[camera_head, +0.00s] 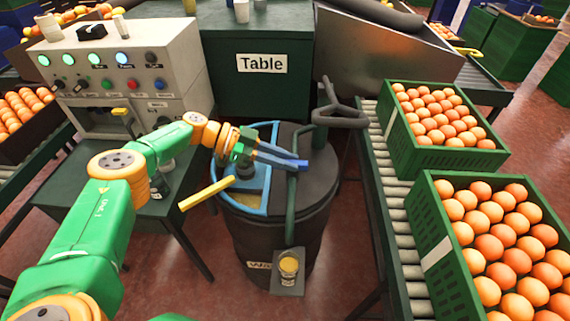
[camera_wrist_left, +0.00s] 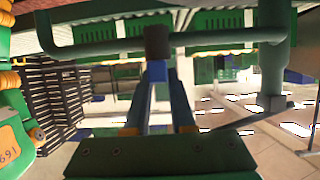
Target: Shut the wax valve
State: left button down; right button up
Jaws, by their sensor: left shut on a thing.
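A dark wax drum (camera_head: 270,235) with a partly hidden label stands in the middle of the head view. A dark green pipe (camera_head: 291,205) comes down its front above a small yellow jar (camera_head: 289,266). A yellow lever (camera_head: 206,194) sticks out at the drum's left; I cannot tell which part is the wax valve. My left gripper (camera_head: 298,164) is over the drum lid, its blue fingers shut on the pipe's upper part. In the left wrist view the fingertips (camera_wrist_left: 157,42) meet at a horizontal bar (camera_wrist_left: 215,36). My right gripper is not in view.
A dark three-armed handle (camera_head: 342,112) stands behind the drum. A control panel (camera_head: 125,65) is at the left. A green table (camera_head: 225,85) is behind. A roller conveyor (camera_head: 395,210) at the right carries two green crates (camera_head: 432,185) of oranges.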

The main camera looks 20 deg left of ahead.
pick_arm(q)
jog(key=shift+s+d+f, duration=0.1)
jog(key=c, duration=0.9)
grip_release()
jog(key=shift+c, duration=0.2)
jog(key=shift+o, duration=0.9)
jog(key=shift+d, duration=0.1)
jog(key=b+v, duration=0.1)
jog(key=v, duration=0.6)
jog(key=shift+w+b, duration=0.2)
jog(key=shift+b, duration=0.1)
jog(key=shift+s, duration=0.1)
